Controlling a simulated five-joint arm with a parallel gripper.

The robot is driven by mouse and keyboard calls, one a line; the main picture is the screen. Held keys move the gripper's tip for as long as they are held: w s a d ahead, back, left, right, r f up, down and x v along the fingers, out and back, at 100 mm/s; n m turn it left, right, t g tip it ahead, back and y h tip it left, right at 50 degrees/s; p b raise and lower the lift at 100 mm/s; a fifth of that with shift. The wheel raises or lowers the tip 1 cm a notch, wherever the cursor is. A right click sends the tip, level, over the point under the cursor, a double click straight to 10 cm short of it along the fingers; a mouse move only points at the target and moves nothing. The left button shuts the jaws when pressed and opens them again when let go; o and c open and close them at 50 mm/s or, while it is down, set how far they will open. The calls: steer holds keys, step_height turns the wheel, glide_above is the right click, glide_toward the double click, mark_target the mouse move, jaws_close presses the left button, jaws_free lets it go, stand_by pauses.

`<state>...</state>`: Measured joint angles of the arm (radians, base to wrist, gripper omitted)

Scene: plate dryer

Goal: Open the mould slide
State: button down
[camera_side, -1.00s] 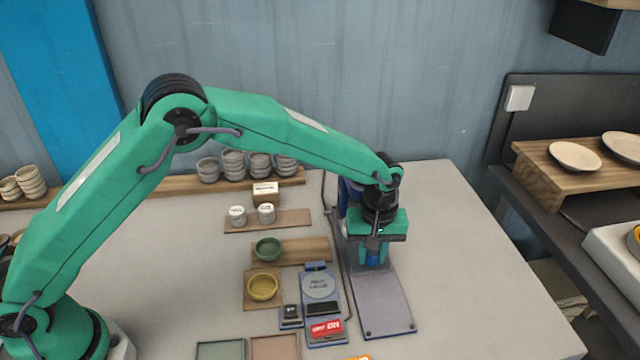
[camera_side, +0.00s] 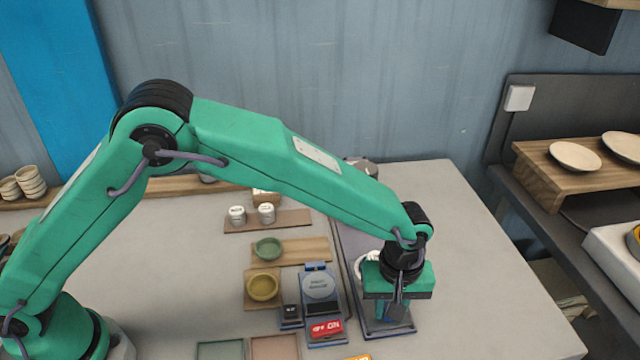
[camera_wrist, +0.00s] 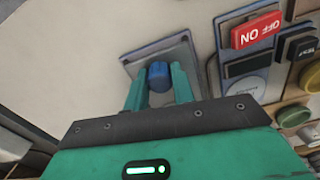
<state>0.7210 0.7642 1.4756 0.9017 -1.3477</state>
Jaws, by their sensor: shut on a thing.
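The mould slide's long grey-purple bed (camera_side: 351,238) lies at the right of the table, mostly behind my arm in the side view. My gripper (camera_side: 392,312) is low over the bed's front end. In the wrist view my gripper (camera_wrist: 159,80) has its green fingers on either side of a blue knob (camera_wrist: 158,72), shut on it. The knob stands over the end of the grey bed (camera_wrist: 186,50). A white rounded part (camera_side: 362,264) shows just behind and left of my gripper; the rest of it is hidden.
Left of the bed sits a blue panel with a round disc (camera_side: 319,285) and a red ON/OFF switch (camera_side: 326,328). Bare table lies to the right.

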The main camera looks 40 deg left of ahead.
steer(key=c, duration=1.2)
jaws_free()
steer(key=shift+o, duration=0.2)
steer(key=shift+r, duration=0.15)
steer(key=shift+r, duration=3.8)
